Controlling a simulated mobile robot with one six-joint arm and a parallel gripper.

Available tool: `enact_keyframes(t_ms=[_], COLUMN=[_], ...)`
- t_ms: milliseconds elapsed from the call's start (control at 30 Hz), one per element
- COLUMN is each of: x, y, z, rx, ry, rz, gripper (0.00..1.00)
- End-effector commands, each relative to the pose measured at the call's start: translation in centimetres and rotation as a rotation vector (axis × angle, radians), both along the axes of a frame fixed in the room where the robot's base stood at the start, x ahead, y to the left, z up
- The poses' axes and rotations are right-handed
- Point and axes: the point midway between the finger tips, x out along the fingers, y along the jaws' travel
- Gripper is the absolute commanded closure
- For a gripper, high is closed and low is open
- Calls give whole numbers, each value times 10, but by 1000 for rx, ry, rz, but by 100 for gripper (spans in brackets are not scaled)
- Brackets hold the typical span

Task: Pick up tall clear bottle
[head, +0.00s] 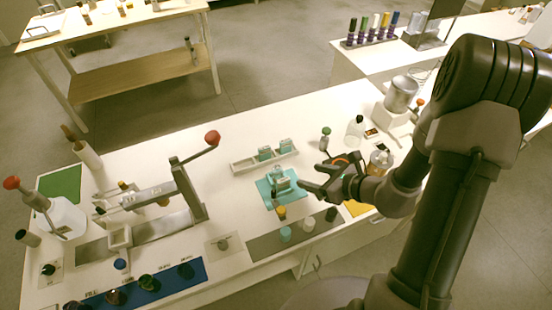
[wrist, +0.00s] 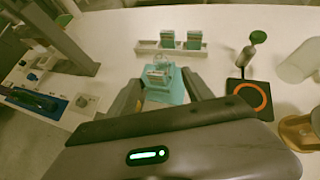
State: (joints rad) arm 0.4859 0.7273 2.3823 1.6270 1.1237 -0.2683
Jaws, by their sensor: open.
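A clear bottle with a pale label (wrist: 160,76) stands on a teal mat (wrist: 172,96) in the middle of the wrist view. In the head view the clear bottle (head: 280,182) stands on the teal mat (head: 264,190), left of my gripper. My gripper (head: 309,177) is open and empty, with its fingers pointing toward that bottle. In the wrist view my gripper (wrist: 163,90) has one finger on each side of the bottle's line, with the bottle beyond the tips. Another clear-looking bottle with a dark cap (head: 355,131) stands at the back right in the head view.
A pale tray (head: 243,164) with two teal-labelled boxes or bottles lies behind the mat. A green-topped item (head: 325,138) stands behind my gripper, near a black pad with an orange ring (wrist: 249,97). A lever press (head: 187,185) is left.

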Motion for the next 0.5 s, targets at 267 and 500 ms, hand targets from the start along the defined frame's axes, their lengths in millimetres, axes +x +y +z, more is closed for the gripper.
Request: enact_keyframes(t_ms=[267,500], x=[48,72], y=[44,63], z=[-49,-66], rx=[0,0], ry=[0,-1], rz=[7,5], gripper=[40,40])
